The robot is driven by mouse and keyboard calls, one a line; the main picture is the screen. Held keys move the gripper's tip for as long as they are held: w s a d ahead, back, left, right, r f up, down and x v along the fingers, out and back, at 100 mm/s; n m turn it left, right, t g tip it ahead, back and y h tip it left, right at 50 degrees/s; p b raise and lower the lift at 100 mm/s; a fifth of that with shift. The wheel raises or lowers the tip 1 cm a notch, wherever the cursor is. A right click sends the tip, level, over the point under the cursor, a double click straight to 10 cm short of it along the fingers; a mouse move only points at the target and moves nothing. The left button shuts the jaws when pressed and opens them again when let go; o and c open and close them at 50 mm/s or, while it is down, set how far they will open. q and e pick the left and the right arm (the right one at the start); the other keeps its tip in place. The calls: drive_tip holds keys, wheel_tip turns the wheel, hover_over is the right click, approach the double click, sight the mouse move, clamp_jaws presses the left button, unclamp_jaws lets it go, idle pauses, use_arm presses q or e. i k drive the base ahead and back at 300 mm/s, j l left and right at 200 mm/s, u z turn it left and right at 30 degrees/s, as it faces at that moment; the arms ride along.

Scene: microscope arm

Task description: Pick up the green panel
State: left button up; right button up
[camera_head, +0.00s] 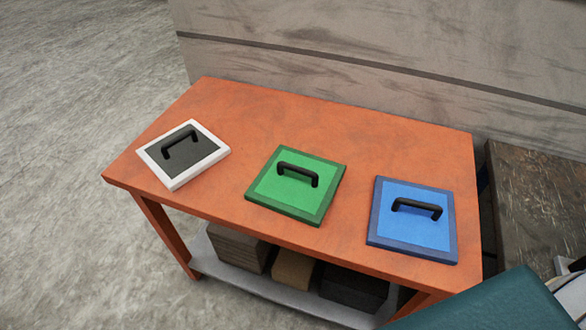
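The green panel (283,201) lies flat on the orange table, near the middle of its front half. It is square, with a darker green rim. A black bar handle (298,173) stands up from its middle. Nothing covers the panel. Neither of my grippers shows in the head view.
A black panel with a white rim (201,158) lies left of the green one, and a blue panel (408,229) lies right. Each has a black handle. The orange table (330,122) is bare behind them. A lower shelf holds boxes (236,247). A wall stands behind.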

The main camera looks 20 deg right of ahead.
sight(299, 185)
drive_tip(key=j+z, duration=0.25)
drive_tip(key=z, duration=0.25)
drive_tip(key=j+z, duration=0.3)
drive_tip(key=z, duration=0.2)
drive_tip(key=i+j, duration=0.05)
